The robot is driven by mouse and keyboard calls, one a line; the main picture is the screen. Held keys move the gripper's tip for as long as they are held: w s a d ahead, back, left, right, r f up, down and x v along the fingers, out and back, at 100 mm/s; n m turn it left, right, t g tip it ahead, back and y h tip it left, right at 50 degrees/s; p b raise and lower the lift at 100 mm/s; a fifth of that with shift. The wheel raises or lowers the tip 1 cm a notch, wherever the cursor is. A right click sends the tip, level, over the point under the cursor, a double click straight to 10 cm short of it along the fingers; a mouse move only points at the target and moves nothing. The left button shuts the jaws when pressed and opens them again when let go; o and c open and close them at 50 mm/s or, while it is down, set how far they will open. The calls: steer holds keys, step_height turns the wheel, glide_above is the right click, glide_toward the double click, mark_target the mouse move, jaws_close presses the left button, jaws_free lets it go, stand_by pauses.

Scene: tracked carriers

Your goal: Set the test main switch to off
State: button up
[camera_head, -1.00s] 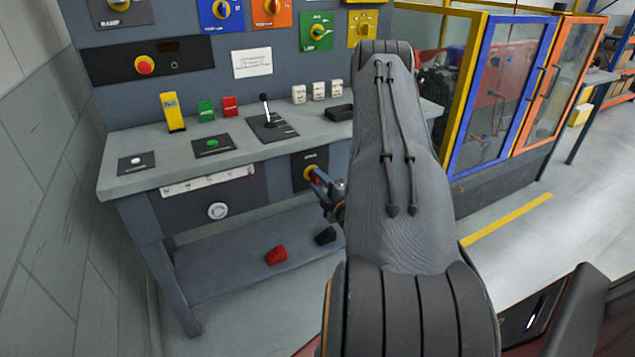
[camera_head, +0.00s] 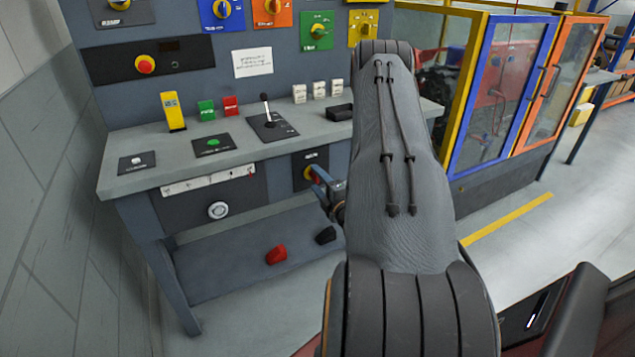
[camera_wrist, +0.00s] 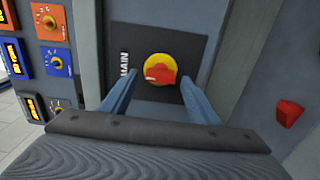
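The main switch is a red handle on a yellow disc (camera_wrist: 160,67), on a dark plate (camera_wrist: 121,40) marked MAIN in the wrist view. The red handle lies roughly crosswise in that picture. My gripper (camera_wrist: 158,88) is open, with one blue finger left of the switch and one right of it. The right fingertip looks close to the handle; I cannot tell whether it touches. In the head view, the yellow disc (camera_head: 308,172) shows on the bench front, and my gripper (camera_head: 322,182) is in front of it, hiding the handle.
The grey bench top (camera_head: 185,160) above carries a black lever (camera_head: 265,108) and several buttons. A red emergency button (camera_head: 145,65) is on the back panel. A fenced cell (camera_head: 500,90) stands at right.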

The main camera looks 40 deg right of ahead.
steer(key=v, duration=0.7)
steer(key=shift+s+b, duration=0.35)
steer(key=shift+s, duration=0.05)
steer(key=shift+a, duration=0.1)
stand_by(0.3)
steer(key=w+a+r+m+g+y, duration=0.2)
steer(key=w+a+r+g, duration=0.15)
steer(key=w+a, duration=0.3)
steer(key=s+a+r+m+g+p, duration=0.1)
steer(key=a+r+m+g, duration=0.2)
steer(key=a+m+g, duration=0.5)
steer(key=s+a+r+m+g+y, duration=0.1)
steer(key=s+a+r, duration=0.4)
steer(key=s+a, duration=0.5)
steer(key=s+a+r+m+g+y+p, duration=0.1)
steer(key=s+a+r+m+g, duration=0.3)
steer(key=s+a, duration=0.7)
steer(key=shift+s+a+r+m+g, duration=0.2)
steer(key=shift+s+r+m+g, duration=0.1)
steer(key=shift+s+r+g, duration=0.4)
